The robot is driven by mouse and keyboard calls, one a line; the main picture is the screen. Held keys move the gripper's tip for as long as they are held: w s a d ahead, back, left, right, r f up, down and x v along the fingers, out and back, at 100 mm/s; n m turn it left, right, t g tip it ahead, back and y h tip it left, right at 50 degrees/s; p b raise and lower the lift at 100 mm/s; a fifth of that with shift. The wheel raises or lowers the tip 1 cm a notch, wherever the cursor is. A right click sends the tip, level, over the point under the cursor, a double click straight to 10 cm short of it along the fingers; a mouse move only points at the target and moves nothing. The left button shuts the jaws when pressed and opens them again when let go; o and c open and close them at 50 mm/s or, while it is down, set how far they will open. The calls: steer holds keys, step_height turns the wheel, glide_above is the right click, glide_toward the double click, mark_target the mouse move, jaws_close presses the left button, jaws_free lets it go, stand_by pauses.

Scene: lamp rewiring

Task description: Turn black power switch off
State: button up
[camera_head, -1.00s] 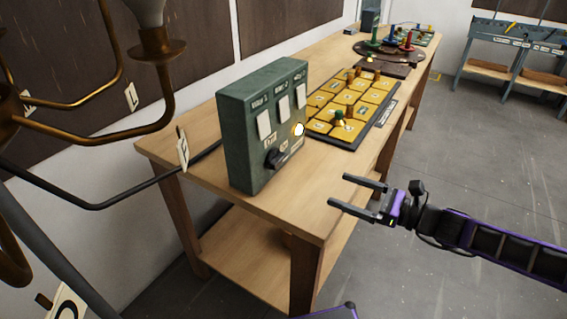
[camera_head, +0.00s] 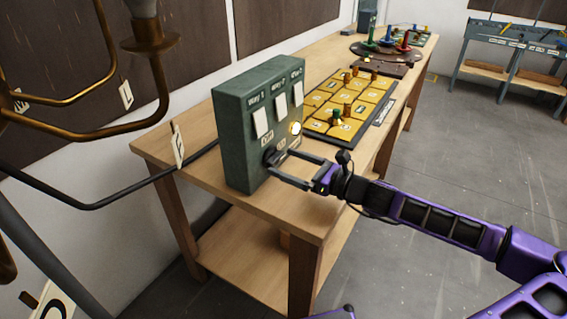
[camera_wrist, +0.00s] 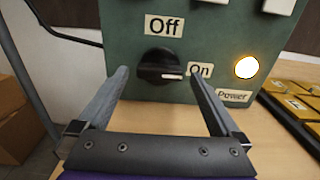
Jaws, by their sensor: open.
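The black power switch (camera_wrist: 160,68) is a rotary knob low on the front of the green switch box (camera_wrist: 215,40). In the wrist view its pale pointer line faces right, toward the "On" label (camera_wrist: 200,70); the "Off" label (camera_wrist: 164,26) is above it. The power light (camera_wrist: 246,67) to the right glows yellow. My gripper (camera_wrist: 160,80) is open, with one finger on each side of the knob. In the head view my gripper (camera_head: 275,170) is at the box front and partly covers the knob. I cannot tell whether the fingers touch it.
The box stands on a wooden workbench (camera_head: 310,205) near its front end. A board of yellow tiles (camera_head: 345,105) lies behind and right of it. A brass lamp frame (camera_head: 100,130) with letter tags stands at left, near the box. The floor at right is clear.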

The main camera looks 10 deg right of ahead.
steer(key=shift+w+a, duration=0.5)
steer(key=shift+w, duration=0.05)
steer(key=c, duration=1.2)
